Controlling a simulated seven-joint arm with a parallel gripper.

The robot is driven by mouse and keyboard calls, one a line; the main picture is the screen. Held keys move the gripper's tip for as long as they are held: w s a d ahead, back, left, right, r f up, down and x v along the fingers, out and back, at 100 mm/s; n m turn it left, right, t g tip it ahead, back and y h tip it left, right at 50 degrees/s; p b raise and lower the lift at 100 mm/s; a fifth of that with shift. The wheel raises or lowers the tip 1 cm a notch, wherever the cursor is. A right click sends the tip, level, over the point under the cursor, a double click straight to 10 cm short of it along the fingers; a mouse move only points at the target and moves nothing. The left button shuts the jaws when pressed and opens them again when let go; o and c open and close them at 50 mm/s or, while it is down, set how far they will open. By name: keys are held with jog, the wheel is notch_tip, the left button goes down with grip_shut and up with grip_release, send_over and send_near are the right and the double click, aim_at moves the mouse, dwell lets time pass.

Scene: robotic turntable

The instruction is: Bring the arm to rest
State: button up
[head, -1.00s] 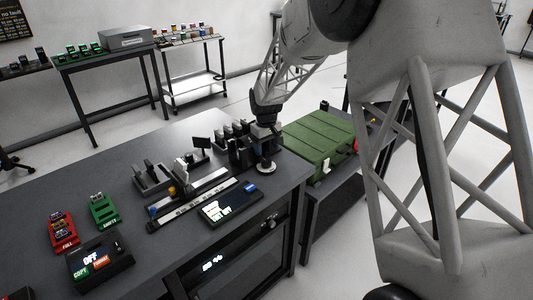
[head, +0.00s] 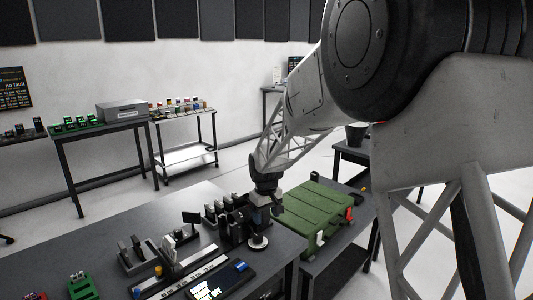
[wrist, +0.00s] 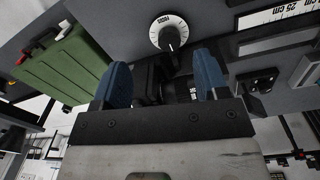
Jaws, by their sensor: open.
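My gripper (head: 262,207) hangs over the right end of the dark bench (head: 205,192) in the head view. In the wrist view my gripper (wrist: 163,82) shows two blue-padded fingers, apart, on either side of a dark block-like part whose contact with them I cannot tell. A white round dial (wrist: 169,33) lies just beyond the fingertips, and it also shows below my gripper in the head view (head: 258,241). The dial appears untouched.
A green case (head: 318,210) lies on a lower table to the right. Other tables (head: 185,155) stand behind, with open floor between.

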jog(key=s+d+r+m, duration=0.1)
jog(key=s+d+r, duration=0.3)
jog(key=s, duration=0.3)
jog(key=s+d+r+m+t, duration=0.1)
jog(key=s+d+r, duration=0.4)
jog(key=s, duration=0.3)
jog(key=s+d+r+m, duration=0.2)
jog(key=s+d+r, duration=0.2)
jog(key=s, duration=0.3)
jog(key=s+d+m, duration=0.1)
jog(key=s+d, duration=0.2)
jog(key=s, duration=0.8)
jog(key=s+d+m+t, duration=0.1)
jog(key=s+d, duration=0.2)
jog(key=s, duration=0.9)
jog(key=shift+f+m, duration=0.4)
jog(key=shift+w, duration=0.1)
